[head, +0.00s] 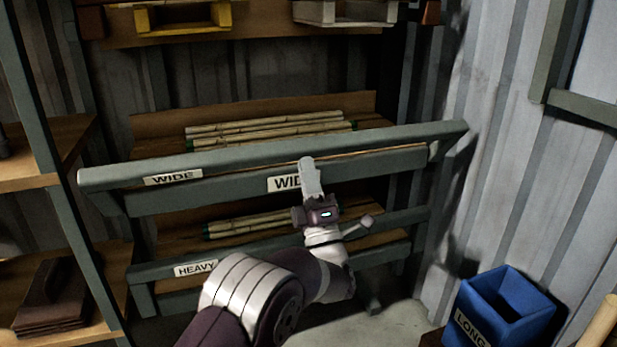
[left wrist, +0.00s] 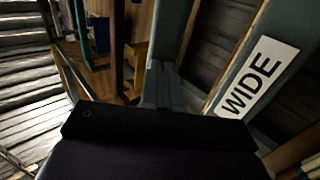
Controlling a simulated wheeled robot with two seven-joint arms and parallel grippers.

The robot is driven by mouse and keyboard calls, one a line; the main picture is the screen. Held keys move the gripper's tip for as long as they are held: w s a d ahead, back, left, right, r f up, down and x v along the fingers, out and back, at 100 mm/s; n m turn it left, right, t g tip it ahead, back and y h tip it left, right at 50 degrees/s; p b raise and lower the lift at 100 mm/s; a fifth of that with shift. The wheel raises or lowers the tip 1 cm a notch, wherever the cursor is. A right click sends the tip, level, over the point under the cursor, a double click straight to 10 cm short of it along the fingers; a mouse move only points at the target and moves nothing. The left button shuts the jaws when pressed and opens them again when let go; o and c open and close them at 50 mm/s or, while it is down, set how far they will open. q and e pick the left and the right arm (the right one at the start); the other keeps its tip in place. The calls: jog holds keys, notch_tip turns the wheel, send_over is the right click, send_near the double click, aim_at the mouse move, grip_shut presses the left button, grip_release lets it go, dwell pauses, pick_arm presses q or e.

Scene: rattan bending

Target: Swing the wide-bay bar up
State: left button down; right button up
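The wide-bay bar (head: 240,156) is a grey-green beam across the front of the rack's upper bay, rising to the right in the picture. A WIDE label (head: 173,177) is on its left part. A lower beam (head: 220,192) runs just under it and carries a second WIDE label, partly hidden by my gripper. My left gripper (head: 309,176) points upward in front of the lower beam, its tip near the bar's underside. Its fingers look together and empty; contact with the bar is unclear. The left wrist view shows a WIDE label (left wrist: 259,77) close by. My right gripper is out of view.
Bamboo-like poles (head: 265,129) lie behind the bar. More poles (head: 250,222) lie on the shelf below, above a HEAVY label (head: 195,268). A blue LONG bin (head: 510,295) stands at the lower right. A side shelf (head: 65,335) is at left; corrugated wall stands at right.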

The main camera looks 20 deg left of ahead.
aim_at(304, 154)
pick_arm(q)
jog(key=shift+r, duration=0.2)
jog(key=shift+x, duration=1.65)
jog(key=shift+w+f+x, duration=0.1)
jog(key=shift+f+x, duration=0.05)
jog(key=shift+x, duration=0.65)
jog(key=shift+w+f+x, duration=0.1)
jog(key=shift+x, duration=0.75)
jog(key=s+d+f+b, duration=0.2)
jog(key=s+d+b, duration=0.2)
jog(key=s, duration=0.4)
jog(key=shift+s+d+b, duration=0.2)
jog(key=shift+d+b, duration=0.1)
jog(key=shift+d, duration=0.4)
jog(key=shift+f, duration=0.1)
